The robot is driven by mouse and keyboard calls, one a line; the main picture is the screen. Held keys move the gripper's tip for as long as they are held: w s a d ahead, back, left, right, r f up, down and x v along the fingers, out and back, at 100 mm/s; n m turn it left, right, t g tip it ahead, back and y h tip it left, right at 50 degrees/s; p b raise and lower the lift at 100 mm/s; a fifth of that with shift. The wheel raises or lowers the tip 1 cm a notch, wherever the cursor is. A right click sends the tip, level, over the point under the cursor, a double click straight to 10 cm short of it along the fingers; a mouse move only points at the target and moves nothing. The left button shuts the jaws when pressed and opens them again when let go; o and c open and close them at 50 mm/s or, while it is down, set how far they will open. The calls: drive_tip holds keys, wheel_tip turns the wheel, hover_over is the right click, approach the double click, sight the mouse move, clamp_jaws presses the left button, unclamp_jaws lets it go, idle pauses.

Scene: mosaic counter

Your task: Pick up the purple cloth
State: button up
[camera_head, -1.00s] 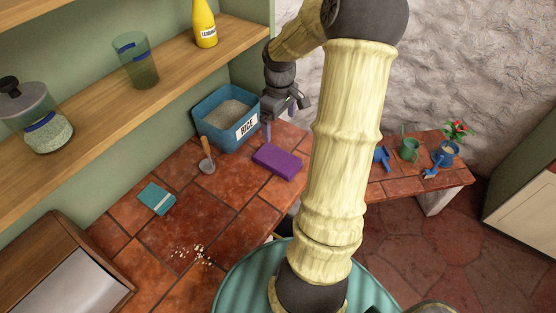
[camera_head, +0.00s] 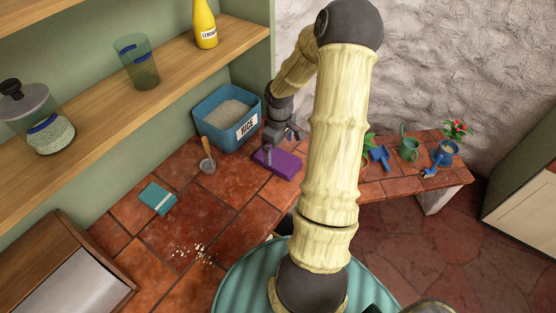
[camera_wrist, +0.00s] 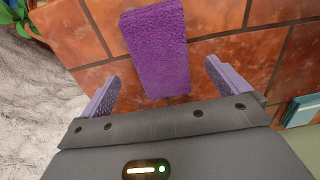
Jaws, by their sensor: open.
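My gripper (camera_wrist: 160,80) is open, with one finger on each side of the cloth's near end. In the head view my gripper (camera_head: 281,148) is low over the cloth and hides part of it. I cannot tell whether the fingertips touch the counter.
A small scoop (camera_head: 207,158), a teal cloth (camera_head: 158,198) and crumbs (camera_head: 196,254) lie to the left on the counter. A lower bench (camera_head: 408,183) with garden things is at right.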

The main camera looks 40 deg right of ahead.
sight(278, 158)
drive_tip(key=f, duration=0.3)
drive_tip(key=f+p, duration=0.1)
drive_tip(key=shift+w+a+f, duration=0.1)
drive_tip(key=shift+w+f, duration=0.2)
drive_tip(key=shift+w, duration=0.05)
drive_tip(key=shift+f, duration=0.25)
drive_tip(key=shift+s, duration=0.15)
drive_tip(key=shift+c, duration=1.3)
drive_tip(key=c, duration=0.8)
